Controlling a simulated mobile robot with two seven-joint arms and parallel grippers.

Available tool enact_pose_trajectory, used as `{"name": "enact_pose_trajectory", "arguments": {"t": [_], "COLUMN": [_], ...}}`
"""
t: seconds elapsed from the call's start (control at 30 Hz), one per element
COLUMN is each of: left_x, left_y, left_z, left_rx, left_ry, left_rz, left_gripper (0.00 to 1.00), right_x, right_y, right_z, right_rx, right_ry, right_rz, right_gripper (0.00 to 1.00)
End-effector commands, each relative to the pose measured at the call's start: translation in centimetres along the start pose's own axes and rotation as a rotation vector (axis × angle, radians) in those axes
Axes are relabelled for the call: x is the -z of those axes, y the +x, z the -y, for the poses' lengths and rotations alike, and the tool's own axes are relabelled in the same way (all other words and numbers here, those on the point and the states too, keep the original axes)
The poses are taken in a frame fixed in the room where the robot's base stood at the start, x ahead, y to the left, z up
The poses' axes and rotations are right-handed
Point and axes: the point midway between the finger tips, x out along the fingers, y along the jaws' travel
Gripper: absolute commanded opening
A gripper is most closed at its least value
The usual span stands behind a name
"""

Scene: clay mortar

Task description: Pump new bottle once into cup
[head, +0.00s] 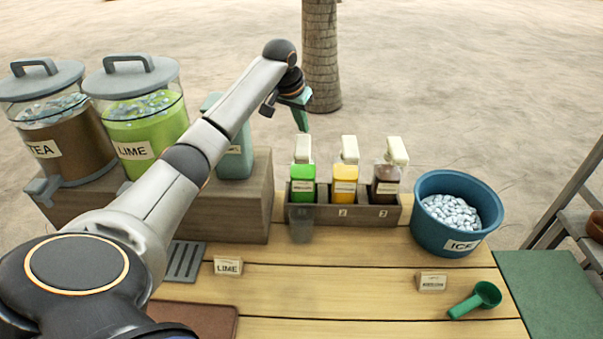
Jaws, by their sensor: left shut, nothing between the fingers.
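Three pump bottles with pale tops stand in a wooden rack (370,216): a green one (302,191), a yellow one (345,186) and a dark brown one (385,190). I cannot tell from the picture which is the new one. A clear cup (301,229) stands just in front of the green bottle, at the rack's left end. It looks empty. My left gripper (303,128) is shut and empty, above the green bottle and apart from it, with its fingers pointing down. My right gripper is out of view.
Tea (75,150) and lime (150,150) dispensers stand on a wooden step at left, partly behind my left arm. A blue ice bucket (425,215) is right of the rack. The middle of the table is clear.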

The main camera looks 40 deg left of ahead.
Motion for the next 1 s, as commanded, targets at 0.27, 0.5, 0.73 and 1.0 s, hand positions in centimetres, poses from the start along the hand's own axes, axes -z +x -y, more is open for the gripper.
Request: {"name": "enact_pose_trajectory", "arguments": {"t": [0.27, 0.5, 0.73, 1.0], "left_x": [0.0, 0.0, -0.3, -0.7], "left_y": [0.0, 0.1, 0.8, 1.6], "left_z": [0.0, 0.0, 0.0, 0.0], "left_rx": [0.0, 0.0, 0.0, 0.0], "left_ry": [0.0, 0.0, 0.0, 0.0], "left_rz": [0.0, 0.0, 0.001, 0.001], "left_gripper": [0.0, 0.0, 0.0, 0.0], "right_x": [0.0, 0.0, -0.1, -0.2], "right_y": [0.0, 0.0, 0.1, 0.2], "right_z": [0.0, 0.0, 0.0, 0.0], "right_rx": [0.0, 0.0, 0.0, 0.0], "right_ry": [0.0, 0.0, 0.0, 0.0], "right_rz": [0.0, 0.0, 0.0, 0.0], "right_gripper": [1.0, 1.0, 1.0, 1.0]}}
